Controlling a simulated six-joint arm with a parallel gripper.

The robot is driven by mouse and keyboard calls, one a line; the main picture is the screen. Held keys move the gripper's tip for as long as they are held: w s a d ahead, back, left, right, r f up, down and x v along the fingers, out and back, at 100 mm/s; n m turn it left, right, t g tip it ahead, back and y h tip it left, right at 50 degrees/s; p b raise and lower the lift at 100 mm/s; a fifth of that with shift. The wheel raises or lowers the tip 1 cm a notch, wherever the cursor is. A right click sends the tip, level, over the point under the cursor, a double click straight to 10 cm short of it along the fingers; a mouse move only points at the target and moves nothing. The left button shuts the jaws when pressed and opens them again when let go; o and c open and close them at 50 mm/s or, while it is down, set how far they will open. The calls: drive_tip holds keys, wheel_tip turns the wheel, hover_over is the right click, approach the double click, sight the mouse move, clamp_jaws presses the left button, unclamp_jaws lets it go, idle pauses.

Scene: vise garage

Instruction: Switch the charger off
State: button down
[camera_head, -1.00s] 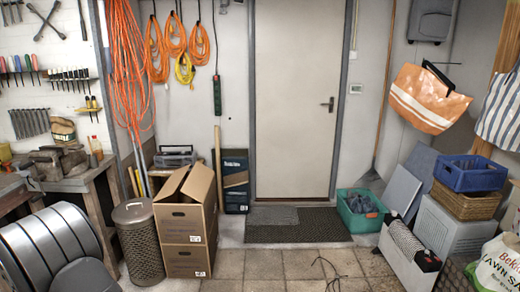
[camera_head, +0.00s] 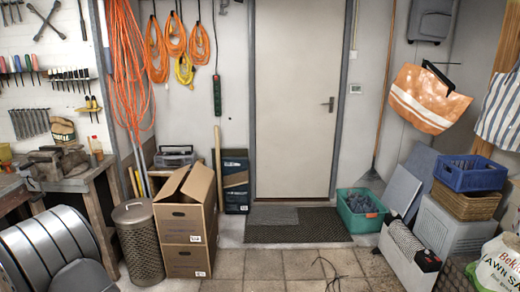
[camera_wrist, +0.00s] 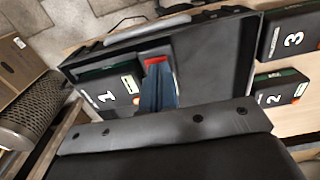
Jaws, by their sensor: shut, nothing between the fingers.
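The charger (camera_wrist: 215,65) is a black box with a raised rim, seen in the wrist view on a light wooden surface. A red switch (camera_wrist: 155,61) in a pale surround shows on it. A black battery pack marked 1 (camera_wrist: 104,92) sits at its left part. My gripper (camera_wrist: 159,72) is shut and empty, its dark blue fingers pointing at the red switch. The fingertips overlap the lower edge of the switch in the picture; I cannot tell whether they touch it. The fingers hide part of the switch area. I cannot make out the charger or gripper in the head view.
Battery packs marked 2 (camera_wrist: 276,92) and 3 (camera_wrist: 291,38) lie right of the charger. A perforated metal bin (camera_wrist: 32,108) and a cardboard box (camera_wrist: 14,62) stand beyond to the left. In the head view, the paved floor (camera_head: 275,268) before the door is mostly clear.

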drive_tip(key=shift+f, duration=0.5)
drive_tip(key=shift+r, duration=3.55)
drive_tip(key=shift+f, duration=0.1)
